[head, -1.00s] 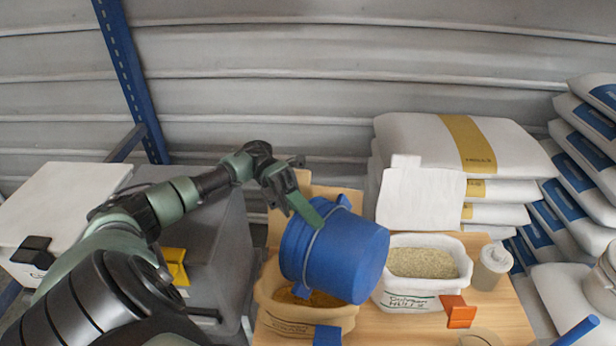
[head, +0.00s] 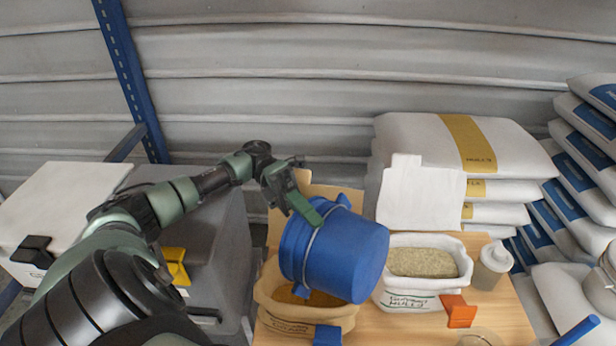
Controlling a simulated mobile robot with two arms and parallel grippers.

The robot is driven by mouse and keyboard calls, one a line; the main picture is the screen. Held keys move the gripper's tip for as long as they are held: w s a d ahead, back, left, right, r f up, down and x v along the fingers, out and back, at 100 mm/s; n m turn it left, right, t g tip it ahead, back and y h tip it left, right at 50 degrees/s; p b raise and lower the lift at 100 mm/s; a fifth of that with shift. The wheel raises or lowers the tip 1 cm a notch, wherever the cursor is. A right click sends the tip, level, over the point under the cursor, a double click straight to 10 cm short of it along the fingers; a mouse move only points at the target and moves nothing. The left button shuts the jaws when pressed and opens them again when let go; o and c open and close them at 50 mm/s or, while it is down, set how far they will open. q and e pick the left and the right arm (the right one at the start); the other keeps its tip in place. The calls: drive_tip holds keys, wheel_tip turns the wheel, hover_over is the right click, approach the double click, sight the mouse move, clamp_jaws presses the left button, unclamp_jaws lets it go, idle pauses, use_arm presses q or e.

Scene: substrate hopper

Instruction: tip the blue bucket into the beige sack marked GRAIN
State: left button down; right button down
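The blue bucket (head: 345,255) is tilted, its mouth turned down over the beige sack (head: 300,322) on the wooden table. The sack is open and shows orange-brown grain inside; the writing on its front is too small to read surely. The bucket's mouth and any falling contents are hidden. My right gripper does not show.
A white sack (head: 385,290) of pale grain with an orange clip stands right of the beige sack. A lidded jar (head: 491,266) is beside it. Stacked white bags (head: 420,140) rise behind. Grey bins (head: 225,240) stand left of the table (head: 400,325).

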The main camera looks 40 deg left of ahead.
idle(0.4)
use_arm(q)
drive_tip(key=shift+a+f+b, duration=0.1)
drive_tip(key=shift+a+b, duration=0.1)
drive_tip(key=shift+b, duration=0.25)
drive_tip(key=shift+a+h+b, duration=0.5)
drive_tip(key=shift+a+b, duration=0.05)
drive_tip(key=shift+b, duration=0.25)
drive_tip(key=shift+s+a+m+b, duration=0.1)
drive_tip(key=shift+s+m+b, duration=0.05)
drive_tip(key=shift+m+b, duration=0.2)
